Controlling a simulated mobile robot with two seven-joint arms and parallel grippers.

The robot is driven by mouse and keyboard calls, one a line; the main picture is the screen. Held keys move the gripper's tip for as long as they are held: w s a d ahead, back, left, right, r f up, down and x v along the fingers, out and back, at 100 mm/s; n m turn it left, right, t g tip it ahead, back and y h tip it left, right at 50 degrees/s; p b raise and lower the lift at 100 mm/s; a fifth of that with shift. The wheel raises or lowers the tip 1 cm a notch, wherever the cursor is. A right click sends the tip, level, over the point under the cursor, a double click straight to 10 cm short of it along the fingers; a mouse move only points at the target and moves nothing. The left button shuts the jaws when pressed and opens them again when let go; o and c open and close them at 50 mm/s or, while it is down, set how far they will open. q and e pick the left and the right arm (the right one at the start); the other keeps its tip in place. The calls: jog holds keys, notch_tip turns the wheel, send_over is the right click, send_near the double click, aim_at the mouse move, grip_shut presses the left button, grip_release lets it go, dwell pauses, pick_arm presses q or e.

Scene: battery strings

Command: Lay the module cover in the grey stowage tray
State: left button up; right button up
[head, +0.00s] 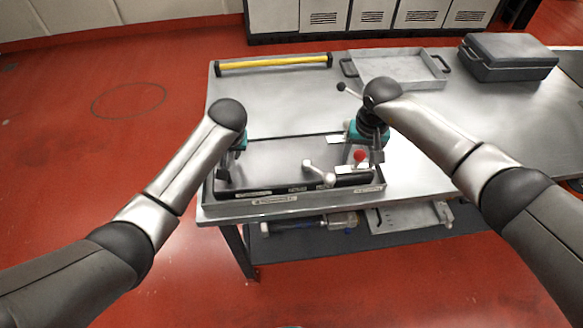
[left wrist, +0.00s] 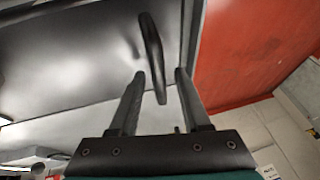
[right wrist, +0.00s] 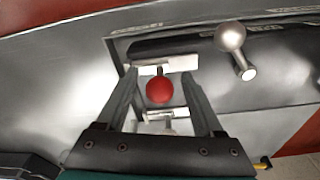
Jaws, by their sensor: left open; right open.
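The module cover (head: 275,160) appears to be the broad grey plate in the dark-edged housing at the table's near left. A dark bar handle (left wrist: 152,55) stands on the grey surface in the left wrist view. My left gripper (head: 224,172) is open at the plate's left end, the handle showing between its fingers. My right gripper (head: 372,158) is open at the right end. In the right wrist view a red ball knob (right wrist: 160,90) shows between its fingers; contact cannot be told. The grey stowage tray (head: 447,83) with dark end handles lies empty at the back.
A silver ball-ended lever (head: 320,173) stands at the housing's front edge. A yellow-and-black bar (head: 272,63) lies at the back left, and a dark case (head: 507,55) at the back right. The metal table (head: 290,95) is clear between housing and bar.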

jog(key=shift+r, duration=0.1)
pick_arm(q)
jog(key=v, duration=1.2)
pick_arm(e)
notch_tip(320, 180, up, 12)
jog(key=s, duration=0.1)
jog(key=shift+s, duration=0.3)
pick_arm(q)
jog(key=shift+d, duration=0.1)
